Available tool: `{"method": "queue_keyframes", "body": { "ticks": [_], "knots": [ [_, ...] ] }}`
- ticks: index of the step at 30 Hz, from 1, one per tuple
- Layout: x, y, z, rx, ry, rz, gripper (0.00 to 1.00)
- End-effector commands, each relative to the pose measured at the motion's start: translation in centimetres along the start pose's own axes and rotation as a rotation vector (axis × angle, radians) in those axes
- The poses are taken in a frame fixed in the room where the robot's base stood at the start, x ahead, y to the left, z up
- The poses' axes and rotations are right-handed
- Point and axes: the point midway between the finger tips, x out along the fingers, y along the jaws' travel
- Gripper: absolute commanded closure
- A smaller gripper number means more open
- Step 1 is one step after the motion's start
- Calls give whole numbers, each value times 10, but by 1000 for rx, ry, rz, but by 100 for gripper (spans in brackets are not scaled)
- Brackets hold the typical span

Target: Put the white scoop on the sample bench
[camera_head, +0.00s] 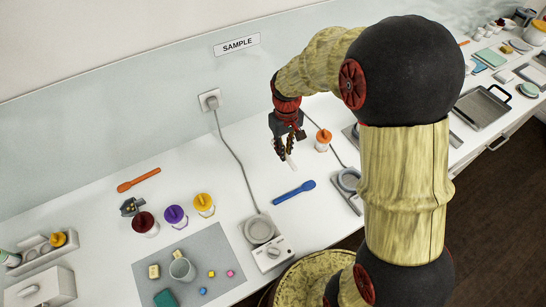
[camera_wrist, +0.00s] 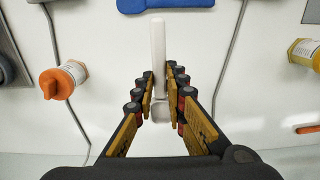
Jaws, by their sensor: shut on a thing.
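The white scoop (camera_head: 291,162) is in the jaws of my gripper (camera_head: 284,147), over the white sample bench (camera_head: 250,178) below the SAMPLE sign (camera_head: 237,44). In the wrist view my gripper (camera_wrist: 158,90) is shut on the white scoop (camera_wrist: 158,45). Its handle points away from the palm, and its bowl end sits low between the fingers, partly hidden. I cannot tell whether the scoop touches the bench.
A blue scoop (camera_head: 294,192) lies just in front, with an orange-lidded jar (camera_head: 323,140) to the right. A corded scale (camera_head: 262,235) stands nearer. Purple (camera_head: 175,216) and yellow-lidded (camera_head: 204,205) jars and an orange scoop (camera_head: 139,180) are left. Bench between is clear.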

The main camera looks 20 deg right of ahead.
Motion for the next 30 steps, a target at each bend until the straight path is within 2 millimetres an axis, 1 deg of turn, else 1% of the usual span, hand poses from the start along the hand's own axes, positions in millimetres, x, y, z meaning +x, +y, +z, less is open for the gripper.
{"method": "queue_keyframes", "body": {
  "ticks": [1,2,3,6,10,19,23,25,30],
  "knots": [
    [7,-3,-12,-3,-1,0,100],
    [10,-4,-18,-3,-2,0,100],
    [18,-5,-24,-2,-3,-1,100],
    [36,-8,-38,-1,-3,-1,100],
    [52,-11,-52,-1,0,0,100],
    [68,-14,-66,0,0,0,100],
    [88,-14,-65,0,-2,0,100],
    [95,-14,-66,0,-1,0,100],
    [95,-13,-66,0,2,0,100]
  ]
}}
